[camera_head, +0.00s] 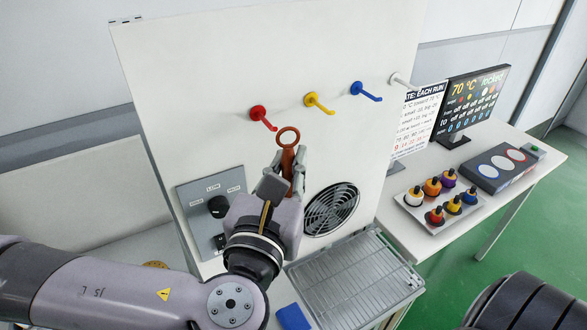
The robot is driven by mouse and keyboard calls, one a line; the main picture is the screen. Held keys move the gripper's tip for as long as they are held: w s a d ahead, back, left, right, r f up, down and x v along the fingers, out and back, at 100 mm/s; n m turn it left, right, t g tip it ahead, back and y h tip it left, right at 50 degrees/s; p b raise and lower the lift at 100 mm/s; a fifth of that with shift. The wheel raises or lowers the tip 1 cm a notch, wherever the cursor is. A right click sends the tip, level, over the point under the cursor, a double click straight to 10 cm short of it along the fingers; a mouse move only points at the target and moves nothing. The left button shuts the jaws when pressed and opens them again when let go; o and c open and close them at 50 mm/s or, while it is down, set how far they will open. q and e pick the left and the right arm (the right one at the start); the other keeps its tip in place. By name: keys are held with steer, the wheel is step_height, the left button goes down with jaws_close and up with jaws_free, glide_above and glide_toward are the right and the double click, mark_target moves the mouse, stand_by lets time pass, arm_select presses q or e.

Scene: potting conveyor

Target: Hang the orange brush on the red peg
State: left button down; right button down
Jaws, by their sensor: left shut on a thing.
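The orange brush (288,148) is held in my left gripper (290,170), which is shut on it. The brush's ring end points up and sits just below and right of the red peg (262,117) in the picture. I cannot tell how far the ring is from the peg in depth. The lower part of the brush is hidden by the gripper. The red peg sticks out of the white panel (200,100) and looks bare. My right gripper is not in view; a dark part shows at the lower right.
A yellow peg (319,103), a blue peg (366,92) and a white peg (400,80) continue the row. Below are a dial box (205,190), a round fan (331,208) and a metal tray (355,270). A rack of coloured bottles (410,205) stands at right.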

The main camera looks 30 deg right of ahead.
arm_select(q)
steer(key=shift+w+a, duration=0.1)
steer(key=shift+w, duration=0.35)
steer(key=w, duration=0.2)
steer(key=w+f, duration=0.1)
steer(key=w, duration=0.2)
steer(key=shift+w+f+b, duration=0.2)
steer(key=shift+w+b, duration=0.05)
steer(key=shift+b, duration=0.3)
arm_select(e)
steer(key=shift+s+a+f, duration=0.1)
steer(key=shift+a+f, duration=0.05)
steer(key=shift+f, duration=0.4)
arm_select(q)
steer(key=c, duration=1.5)
jaws_free()
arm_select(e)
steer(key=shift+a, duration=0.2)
